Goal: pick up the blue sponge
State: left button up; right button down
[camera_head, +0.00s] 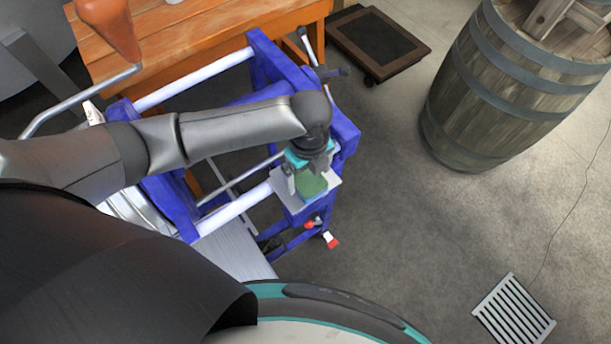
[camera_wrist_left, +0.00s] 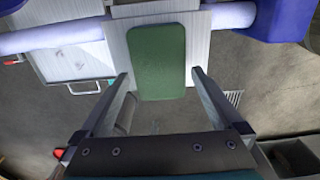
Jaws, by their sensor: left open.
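No clearly blue sponge shows. A flat green block (camera_head: 311,186), perhaps the sponge, lies on a small light plate (camera_head: 326,187) on the blue frame. In the left wrist view the same green block (camera_wrist_left: 158,62) is a dark green rounded rectangle on the pale plate (camera_wrist_left: 117,45). My left gripper (camera_head: 309,178) is over it, with the wrist hiding part of the plate. In the left wrist view the open fingers (camera_wrist_left: 160,77) stand on either side of the block's near end, with gaps between. My right gripper is not in view.
A blue frame (camera_head: 265,50) with white rollers (camera_head: 195,80) surrounds the plate. An orange wooden bench (camera_head: 190,45) stands behind it. A wooden barrel (camera_head: 505,85), a dark low dolly (camera_head: 378,42) and a floor grate (camera_head: 513,311) are at the right. Bare floor lies between.

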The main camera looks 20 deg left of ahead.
aim_at(308, 179)
pick_arm(q)
jog(key=shift+f, duration=0.7)
jog(key=shift+c, duration=0.4)
jog(key=c, duration=1.2)
notch_tip(308, 179, up, 20)
jog(key=p, duration=0.2)
